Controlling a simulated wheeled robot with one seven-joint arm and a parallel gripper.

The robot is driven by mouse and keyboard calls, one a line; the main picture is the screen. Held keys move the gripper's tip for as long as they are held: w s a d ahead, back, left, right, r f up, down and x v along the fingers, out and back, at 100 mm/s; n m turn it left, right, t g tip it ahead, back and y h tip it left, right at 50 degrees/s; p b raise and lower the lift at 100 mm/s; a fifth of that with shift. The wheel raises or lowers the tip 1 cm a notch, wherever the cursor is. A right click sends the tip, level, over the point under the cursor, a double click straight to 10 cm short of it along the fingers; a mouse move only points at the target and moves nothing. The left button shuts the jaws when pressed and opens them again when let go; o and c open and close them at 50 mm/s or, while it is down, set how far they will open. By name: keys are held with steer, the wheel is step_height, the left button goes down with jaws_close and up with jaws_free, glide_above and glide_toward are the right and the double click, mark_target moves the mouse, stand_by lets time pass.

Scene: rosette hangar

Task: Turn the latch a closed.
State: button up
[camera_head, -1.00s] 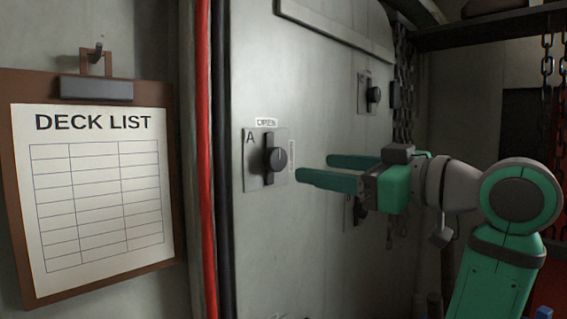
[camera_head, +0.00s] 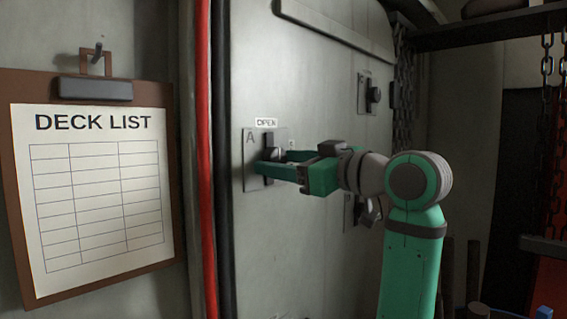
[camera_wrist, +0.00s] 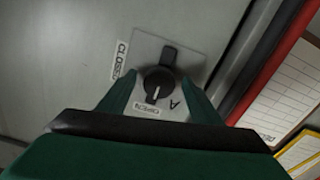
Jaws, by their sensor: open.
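Latch a (camera_head: 268,141) is a dark knob and bar on a grey plate marked A (camera_head: 249,150), on the pale metal wall. Its bar stands upright in the head view, below an OPEN label (camera_head: 266,122). In the wrist view the knob (camera_wrist: 157,82) has a white line pointing towards the OPEN label (camera_wrist: 147,109); the CLOSED label (camera_wrist: 121,62) is off to its left. My gripper (camera_head: 271,161) is open, its green fingers on either side of the knob. I cannot tell whether they touch it. The near finger hides part of the knob in the head view.
Similar latches sit to the right, one higher (camera_head: 373,95) and one lower, partly behind my arm. Red and black pipes (camera_head: 204,200) run vertically left of the plate. A DECK LIST clipboard (camera_head: 98,270) hangs at the left. Chains (camera_head: 402,120) hang at the right.

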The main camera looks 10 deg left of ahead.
steer(key=c, duration=1.1)
steer(key=shift+m, duration=0.3)
steer(key=m, duration=0.8)
steer(key=shift+s+a+m, duration=0.1)
steer(key=shift+m, duration=0.3)
steer(key=m, duration=0.4)
steer(key=shift+r+m, duration=0.15)
steer(key=shift+m, duration=2.05)
